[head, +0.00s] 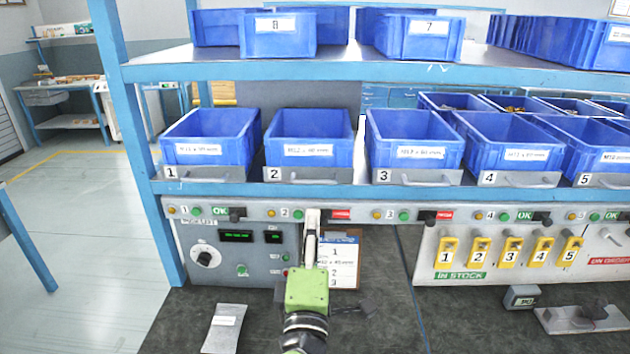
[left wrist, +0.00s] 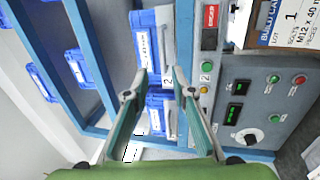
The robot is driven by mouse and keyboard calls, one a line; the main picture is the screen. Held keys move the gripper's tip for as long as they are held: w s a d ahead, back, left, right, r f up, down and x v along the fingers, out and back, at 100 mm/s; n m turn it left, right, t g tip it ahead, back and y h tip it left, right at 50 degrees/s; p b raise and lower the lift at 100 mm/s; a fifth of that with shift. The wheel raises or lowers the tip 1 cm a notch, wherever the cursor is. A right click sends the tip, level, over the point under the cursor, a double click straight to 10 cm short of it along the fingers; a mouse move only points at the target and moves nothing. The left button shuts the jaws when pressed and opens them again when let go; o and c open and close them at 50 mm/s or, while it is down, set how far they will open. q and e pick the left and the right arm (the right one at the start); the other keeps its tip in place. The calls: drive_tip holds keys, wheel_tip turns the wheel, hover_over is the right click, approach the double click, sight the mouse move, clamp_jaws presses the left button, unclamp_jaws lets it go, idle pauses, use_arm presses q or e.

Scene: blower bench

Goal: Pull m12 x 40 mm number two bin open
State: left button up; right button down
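The number two bin (head: 308,126) is blue, with an M12 x 40 mm label and a grey front plate marked 2 with a handle (head: 308,176). It sits on the lower shelf, between bins 1 and 3. My left gripper (head: 312,213) points up at the shelf from below the bin's front, seen nearly edge-on. In the left wrist view, the left gripper (left wrist: 160,74) is open and empty, its two fingers apart. Bin two (left wrist: 153,45) shows sideways beyond and between the fingertips. I cannot tell the exact gap to the handle. My right gripper is not in view.
Bin 1 (head: 208,140) and bin 3 (head: 415,140) stand on either side. The shelf rail (head: 350,210) with lights and red and green tags runs below the bins. A control panel (head: 235,255) and a clipboard (head: 342,264) are behind my arm. The floor at left is clear.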

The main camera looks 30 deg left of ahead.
sight(314, 184)
use_arm(q)
drive_tip(key=p+x, duration=0.1)
drive_tip(key=x, duration=0.6)
drive_tip(key=p+x, duration=0.2)
drive_tip(key=x, duration=0.4)
drive_tip(key=shift+w+a+f, duration=0.15)
drive_tip(key=shift+w+a, duration=0.1)
drive_tip(key=shift+a, duration=0.15)
clamp_jaws()
